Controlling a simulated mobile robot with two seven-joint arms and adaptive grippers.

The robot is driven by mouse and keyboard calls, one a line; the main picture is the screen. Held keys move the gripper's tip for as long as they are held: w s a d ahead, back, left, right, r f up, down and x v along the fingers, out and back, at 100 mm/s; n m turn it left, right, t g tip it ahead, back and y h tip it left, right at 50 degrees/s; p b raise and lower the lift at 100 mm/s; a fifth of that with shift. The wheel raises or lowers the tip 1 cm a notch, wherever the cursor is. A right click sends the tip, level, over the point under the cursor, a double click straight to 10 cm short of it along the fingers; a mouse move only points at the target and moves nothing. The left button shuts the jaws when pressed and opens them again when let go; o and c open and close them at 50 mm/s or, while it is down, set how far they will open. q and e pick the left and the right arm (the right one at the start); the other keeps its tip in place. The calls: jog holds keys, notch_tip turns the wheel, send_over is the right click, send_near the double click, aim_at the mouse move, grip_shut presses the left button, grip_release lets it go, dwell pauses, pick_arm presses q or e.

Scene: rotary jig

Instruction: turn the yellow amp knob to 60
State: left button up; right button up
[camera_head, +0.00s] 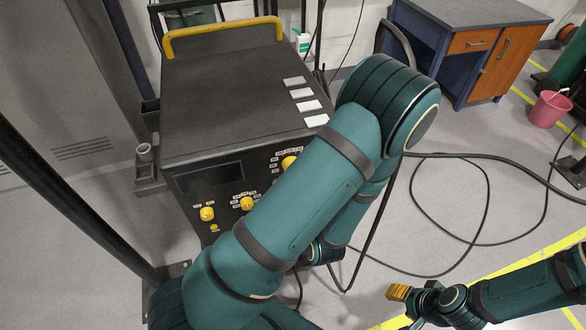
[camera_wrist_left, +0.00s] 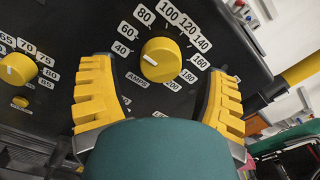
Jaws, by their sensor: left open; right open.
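The yellow amp knob (camera_wrist_left: 160,62) is on the dark front panel, above an AMPS label and ringed by white number labels. In the head view the amp knob (camera_head: 288,162) is partly covered by my left arm, which hides the left gripper. My right gripper (camera_head: 398,293) is open and empty, low at the right.
The machine (camera_head: 230,95) has a yellow handle (camera_head: 222,36) on top and other yellow knobs (camera_head: 207,213) on its front. Black cables (camera_head: 485,200) loop over the floor to the right. A blue desk (camera_head: 470,50) and a pink bucket (camera_head: 550,108) stand farther back.

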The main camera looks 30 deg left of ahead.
pick_arm(q)
jog(key=v, duration=0.5)
jog(key=shift+s+d, duration=0.25)
